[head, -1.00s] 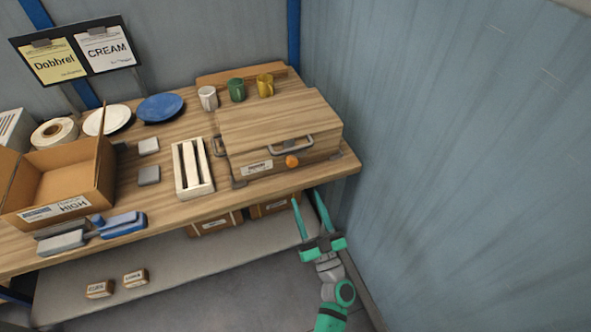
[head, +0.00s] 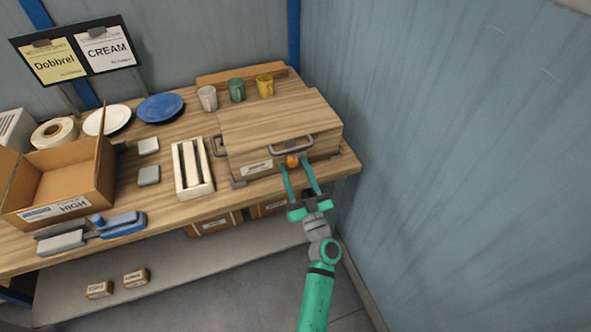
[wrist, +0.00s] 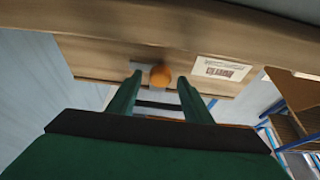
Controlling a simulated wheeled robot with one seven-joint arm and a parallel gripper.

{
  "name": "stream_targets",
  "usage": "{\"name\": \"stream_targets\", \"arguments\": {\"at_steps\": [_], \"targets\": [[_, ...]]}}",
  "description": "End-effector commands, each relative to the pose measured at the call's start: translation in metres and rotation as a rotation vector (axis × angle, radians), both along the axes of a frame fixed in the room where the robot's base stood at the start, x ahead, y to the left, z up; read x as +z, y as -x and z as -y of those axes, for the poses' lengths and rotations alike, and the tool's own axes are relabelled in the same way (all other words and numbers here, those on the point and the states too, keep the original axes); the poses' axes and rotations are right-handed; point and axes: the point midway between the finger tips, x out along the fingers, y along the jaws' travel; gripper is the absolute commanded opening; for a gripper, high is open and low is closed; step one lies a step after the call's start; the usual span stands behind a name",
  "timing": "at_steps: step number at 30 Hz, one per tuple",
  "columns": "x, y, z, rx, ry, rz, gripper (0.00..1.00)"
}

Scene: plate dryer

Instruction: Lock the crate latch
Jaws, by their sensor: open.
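The wooden crate (head: 262,135) stands closed on the right end of the workbench, with a flat lid and a grey handle (head: 291,147) on its front. The latch is an orange knob (head: 292,161) on the crate's front face, below the handle. My gripper (head: 298,162) is open at the front of the crate, its two green fingers on either side of the knob. In the wrist view the orange knob (wrist: 160,75) shows between and just beyond the fingertips. Whether the fingers touch it I cannot tell.
A white slotted rack (head: 193,170) stands left of the crate. Three mugs (head: 237,90) stand behind it. A cardboard box (head: 60,182), plates and brushes occupy the left of the bench (head: 150,205). The blue-grey wall (head: 450,170) is close on the right.

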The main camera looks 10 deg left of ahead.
Motion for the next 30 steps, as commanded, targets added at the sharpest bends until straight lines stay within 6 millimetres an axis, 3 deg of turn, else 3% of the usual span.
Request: {"name": "stream_targets", "arguments": {"at_steps": [7,12,22,30], "targets": [[0.0000,-0.0002,-0.0003,0.000,0.000,0.000,0.43],[0.0001,-0.0001,-0.0002,0.000,0.000,0.000,0.05],[0.0001,-0.0002,0.0006,0.000,0.027,0.018,0.05],[0.0006,-0.0012,0.0021,-0.001,0.153,0.103,0.05]]}}
